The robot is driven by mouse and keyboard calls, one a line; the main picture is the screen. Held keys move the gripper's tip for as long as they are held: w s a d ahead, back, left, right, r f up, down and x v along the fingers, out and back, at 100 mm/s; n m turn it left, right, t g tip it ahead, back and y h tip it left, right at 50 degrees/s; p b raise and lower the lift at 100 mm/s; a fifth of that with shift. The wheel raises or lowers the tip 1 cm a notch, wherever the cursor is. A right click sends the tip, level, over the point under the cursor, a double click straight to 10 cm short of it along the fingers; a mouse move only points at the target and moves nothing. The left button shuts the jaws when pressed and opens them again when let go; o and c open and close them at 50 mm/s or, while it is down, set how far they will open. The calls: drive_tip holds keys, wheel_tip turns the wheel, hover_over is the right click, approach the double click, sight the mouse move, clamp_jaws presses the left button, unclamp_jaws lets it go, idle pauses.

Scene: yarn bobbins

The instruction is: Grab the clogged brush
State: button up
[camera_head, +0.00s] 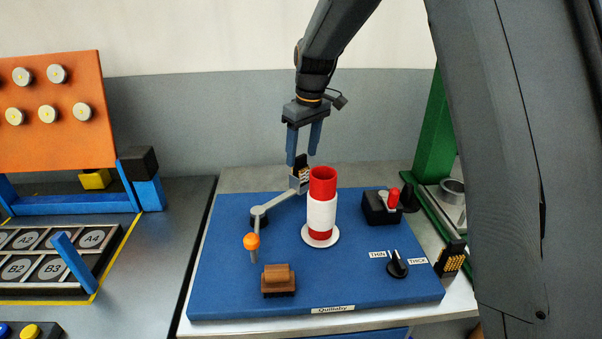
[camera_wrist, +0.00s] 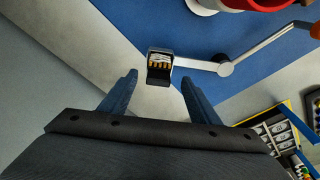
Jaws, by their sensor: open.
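A small dark brush (camera_head: 302,172) with orange bristles sits at the far end of a grey jointed lever on the blue board. In the wrist view the brush (camera_wrist: 159,66) shows pale matter over its bristles. My gripper (camera_head: 302,158) points down over it, open and empty. In the wrist view, my gripper's two blue fingers (camera_wrist: 158,77) stand apart on either side of the brush, with visible gaps. I cannot tell how far the fingertips are above it. A second dark block with orange bristles (camera_head: 452,258) leans at the board's right edge.
A red bobbin with white yarn (camera_head: 322,205) stands close right of the brush. The lever (camera_head: 278,204) has an orange knob (camera_head: 251,241). A brown block (camera_head: 278,281), a thin/thick dial (camera_head: 397,265) and a red switch (camera_head: 393,199) are on the board (camera_head: 345,285).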

sight(301, 156)
drive_tip(key=shift+w+a+f+p, duration=0.1)
drive_tip(key=shift+w+f+p, duration=0.15)
drive_tip(key=shift+f, duration=0.6)
drive_tip(key=shift+w+a+f+p, duration=0.15)
drive_tip(key=shift+f+p, duration=0.2)
drive_tip(key=shift+f, duration=0.5)
drive_tip(key=c, duration=1.2)
drive_tip(key=shift+r, duration=0.1)
